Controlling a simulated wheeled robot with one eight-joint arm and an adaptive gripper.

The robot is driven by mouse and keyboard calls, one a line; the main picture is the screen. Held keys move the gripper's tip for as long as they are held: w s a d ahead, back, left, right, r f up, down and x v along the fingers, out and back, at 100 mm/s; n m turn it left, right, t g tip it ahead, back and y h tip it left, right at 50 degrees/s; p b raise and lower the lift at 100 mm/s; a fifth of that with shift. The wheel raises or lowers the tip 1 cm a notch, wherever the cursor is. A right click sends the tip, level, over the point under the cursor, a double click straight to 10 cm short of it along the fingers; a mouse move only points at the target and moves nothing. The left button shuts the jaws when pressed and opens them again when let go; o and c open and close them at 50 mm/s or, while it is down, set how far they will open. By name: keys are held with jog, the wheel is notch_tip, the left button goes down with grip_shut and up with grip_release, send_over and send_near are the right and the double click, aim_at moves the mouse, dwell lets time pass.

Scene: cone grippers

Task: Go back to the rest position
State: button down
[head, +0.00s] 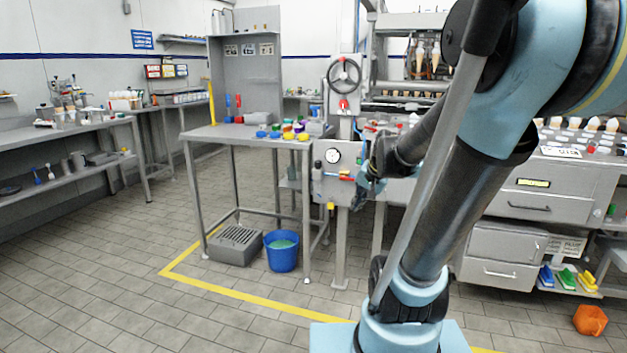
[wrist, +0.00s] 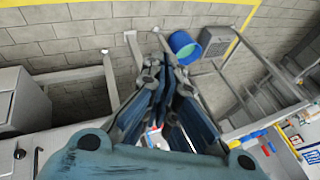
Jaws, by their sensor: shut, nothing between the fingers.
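My arm fills the right side of the head view and reaches toward the grey control post. My gripper (head: 366,180) is beside the gauge panel (head: 331,170), at about the height of the panel. In the wrist view my gripper (wrist: 160,62) has its blue fingers closed together at the tips, with nothing between them. I cannot tell from the head view whether the gripper touches the panel.
A handwheel (head: 344,75) tops the post. A grey table (head: 225,132) holds several coloured items. A blue bucket (head: 282,252) and a grey crate (head: 234,244) stand below. A machine with drawers (head: 530,205) is at right. An orange container (head: 590,320) lies at the lower right. The floor at left is clear.

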jog(key=s+d+f+n+g+h, duration=0.1)
jog(key=s+d+f+n, duration=0.1)
jog(key=s, duration=0.7)
jog(key=s+d+f+n+g+h, duration=0.2)
jog(key=s+f, duration=0.3)
jog(key=s, duration=0.5)
jog(key=shift+s+d+f+n, duration=0.25)
jog(key=shift+d+n, duration=0.15)
jog(key=shift+n, duration=0.3)
